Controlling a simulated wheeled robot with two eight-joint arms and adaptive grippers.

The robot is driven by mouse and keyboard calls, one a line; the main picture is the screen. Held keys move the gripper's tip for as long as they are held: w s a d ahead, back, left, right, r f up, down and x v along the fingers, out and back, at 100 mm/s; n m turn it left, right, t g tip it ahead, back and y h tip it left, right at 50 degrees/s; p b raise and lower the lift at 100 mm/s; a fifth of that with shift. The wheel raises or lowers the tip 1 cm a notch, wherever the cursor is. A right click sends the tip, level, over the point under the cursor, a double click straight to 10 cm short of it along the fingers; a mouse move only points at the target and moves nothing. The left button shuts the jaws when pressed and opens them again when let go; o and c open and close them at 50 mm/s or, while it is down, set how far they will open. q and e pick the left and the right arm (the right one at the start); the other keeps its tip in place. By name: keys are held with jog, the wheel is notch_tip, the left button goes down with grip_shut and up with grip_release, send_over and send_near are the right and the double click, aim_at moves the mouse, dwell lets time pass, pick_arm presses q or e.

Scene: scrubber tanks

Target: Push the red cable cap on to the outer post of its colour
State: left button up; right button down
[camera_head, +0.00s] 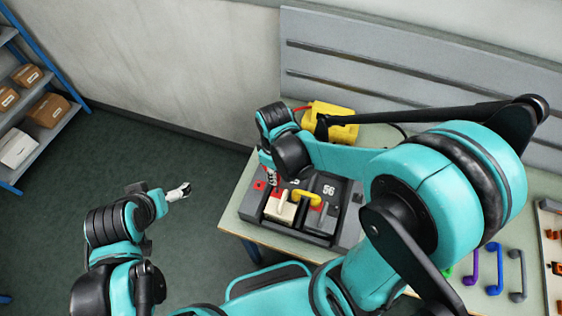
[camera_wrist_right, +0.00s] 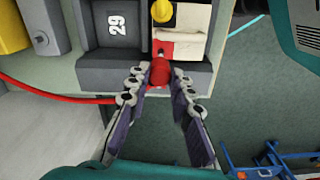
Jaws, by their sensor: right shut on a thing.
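The red cable cap (camera_wrist_right: 158,74) is between the fingertips of my right gripper (camera_wrist_right: 157,80) in the right wrist view, and the gripper is shut on it. A red cable (camera_wrist_right: 60,96) runs in from the left towards it. The cap is over the outer end of the tank block, beside a red patch (camera_wrist_right: 163,48). The outer post is hidden, and I cannot tell whether the cap touches it. In the head view my right gripper (camera_head: 269,178) points down at the tanks' left end. My left gripper (camera_head: 180,192) hangs over the floor, small, its jaws unclear.
A yellow unit (camera_head: 333,121) is behind. Purple (camera_head: 470,266), blue (camera_head: 494,268) and grey (camera_head: 517,275) handles lie at right. A shelf with boxes (camera_head: 48,109) stands far left.

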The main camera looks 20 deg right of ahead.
dwell(0.5)
jog(key=b, duration=0.4)
send_over(276, 188)
jog(key=shift+s+f, duration=0.1)
jog(key=shift+f, duration=2.2)
jog(key=shift+f+b, duration=0.1)
jog(key=shift+b, duration=0.25)
jog(key=shift+f+b, duration=0.8)
jog(key=shift+f, duration=0.1)
jog(key=c, duration=0.8)
grip_release()
jog(key=shift+r, duration=0.1)
notch_tip(276, 188, up, 9)
jog(key=p, duration=0.7)
jog(key=shift+f, duration=0.25)
